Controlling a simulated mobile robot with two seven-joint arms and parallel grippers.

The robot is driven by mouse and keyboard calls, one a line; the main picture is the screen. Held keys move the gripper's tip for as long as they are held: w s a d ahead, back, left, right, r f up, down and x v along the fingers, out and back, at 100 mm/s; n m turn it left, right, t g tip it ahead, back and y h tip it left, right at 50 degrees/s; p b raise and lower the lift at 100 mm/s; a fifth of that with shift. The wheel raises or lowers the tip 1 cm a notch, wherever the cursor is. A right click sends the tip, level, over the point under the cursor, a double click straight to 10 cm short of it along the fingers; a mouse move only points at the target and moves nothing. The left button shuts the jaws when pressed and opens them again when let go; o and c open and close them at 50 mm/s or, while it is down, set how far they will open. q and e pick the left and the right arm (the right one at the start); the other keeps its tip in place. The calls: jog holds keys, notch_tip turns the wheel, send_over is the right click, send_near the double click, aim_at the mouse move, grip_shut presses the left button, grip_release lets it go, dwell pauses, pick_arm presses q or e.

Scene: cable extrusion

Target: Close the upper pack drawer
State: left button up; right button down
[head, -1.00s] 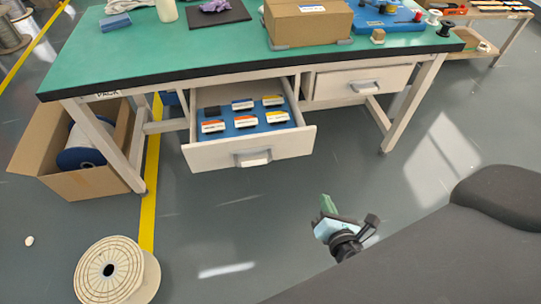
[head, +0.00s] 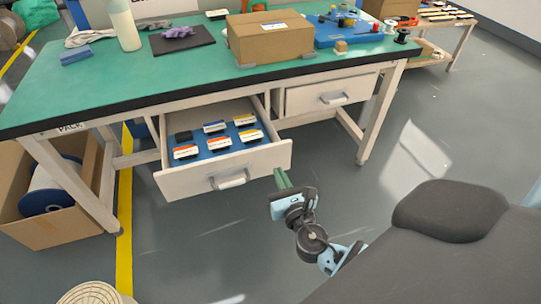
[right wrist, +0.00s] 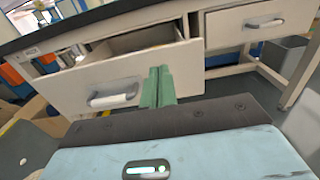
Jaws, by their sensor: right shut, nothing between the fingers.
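The open pack drawer (head: 190,181) juts out from under the left part of the green-topped table. It has a white front with a grey handle (head: 230,179) and a blue inside holding several small labelled boxes (head: 214,143). My right gripper (head: 280,178) has green fingers, shut and empty, just right of the handle and close to the drawer front. In the right wrist view the fingers (right wrist: 157,86) stand in front of the drawer front's right part, right of its handle (right wrist: 112,95). Whether they touch it I cannot tell. My left gripper is not in view.
A second drawer (head: 327,93) to the right is closed. The table (head: 130,83) carries a cardboard box (head: 270,37), a bottle (head: 124,24) and a blue tray (head: 345,30). An open carton (head: 50,225) with a spool stands at left. The floor before the drawer is clear.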

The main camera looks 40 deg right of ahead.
aim_at(267, 148)
jog(key=x, duration=0.6)
jog(key=shift+w+d+f, duration=0.1)
jog(key=shift+w, duration=0.25)
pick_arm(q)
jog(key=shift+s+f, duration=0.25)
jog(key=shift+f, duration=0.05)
pick_arm(e)
jog(key=shift+w+d, duration=0.1)
jog(key=shift+w, duration=0.4)
